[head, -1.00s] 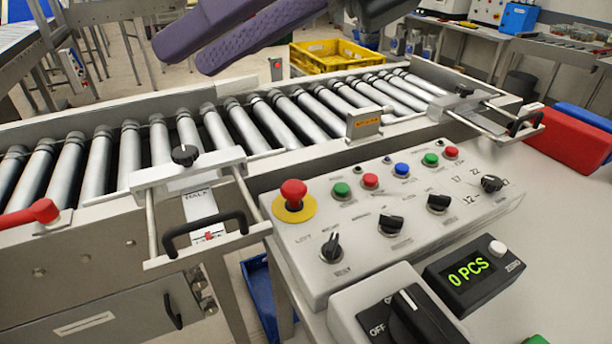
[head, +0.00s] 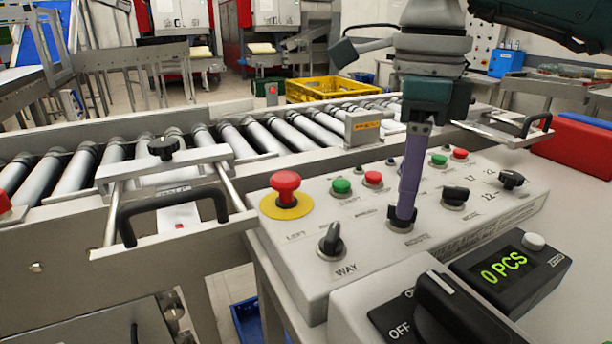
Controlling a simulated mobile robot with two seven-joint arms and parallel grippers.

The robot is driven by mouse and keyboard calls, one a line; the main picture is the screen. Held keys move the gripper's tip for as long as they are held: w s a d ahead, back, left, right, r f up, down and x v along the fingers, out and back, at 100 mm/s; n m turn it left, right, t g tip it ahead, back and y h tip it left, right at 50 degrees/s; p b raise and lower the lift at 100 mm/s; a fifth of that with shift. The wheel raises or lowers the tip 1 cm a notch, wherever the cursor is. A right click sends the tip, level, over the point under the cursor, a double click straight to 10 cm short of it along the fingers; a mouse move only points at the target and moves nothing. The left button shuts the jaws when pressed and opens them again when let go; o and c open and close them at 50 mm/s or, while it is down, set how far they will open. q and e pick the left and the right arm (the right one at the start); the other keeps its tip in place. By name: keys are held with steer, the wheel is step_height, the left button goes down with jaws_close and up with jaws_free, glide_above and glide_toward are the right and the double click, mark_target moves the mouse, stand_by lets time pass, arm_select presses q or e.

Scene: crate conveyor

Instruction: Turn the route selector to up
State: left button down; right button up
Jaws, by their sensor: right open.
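The control panel (head: 300,262) carries a row of black rotary knobs. The left knob (head: 330,242) has its pointer nearly upright, with a label below that seems to read WAY. The middle knob (head: 401,226) is mostly hidden behind my right gripper (head: 405,214), so its pointer direction cannot be read. A third knob (head: 454,196) and a numbered knob (head: 511,180) are to its right. My left gripper is out of view.
A red mushroom button (head: 285,184) on a yellow disc and several coloured push buttons line the panel's back. The roller conveyor (head: 240,140) runs behind.

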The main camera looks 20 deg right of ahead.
steer(key=shift+f, duration=0.8)
jaws_close()
